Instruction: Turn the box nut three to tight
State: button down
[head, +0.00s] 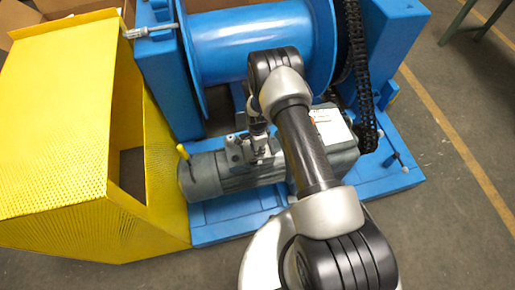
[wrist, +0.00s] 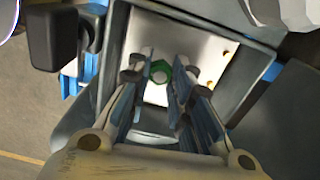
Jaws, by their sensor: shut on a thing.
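The box nut (wrist: 161,70), a small grey hexagon with a green edge, sits on a pale metal plate (wrist: 210,50) in the wrist view. My gripper (wrist: 160,78) has its two fingers on either side of this nut and is shut on it. In the head view my gripper (head: 258,138) points down at the terminal box area on top of the grey motor (head: 205,178). The nut cannot be made out there, as it is too small and my arm is in the way.
A blue drum (head: 245,45) and its blue frame stand behind the motor, with a black chain (head: 359,75) at the right. A yellow perforated guard (head: 60,130) stands at the left. Open floor (head: 450,200) lies to the right.

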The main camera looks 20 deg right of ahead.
jog(key=c, duration=1.4)
grip_release()
jog(key=shift+r, duration=0.1)
jog(key=shift+c, duration=0.2)
notch_tip(320, 180, up, 12)
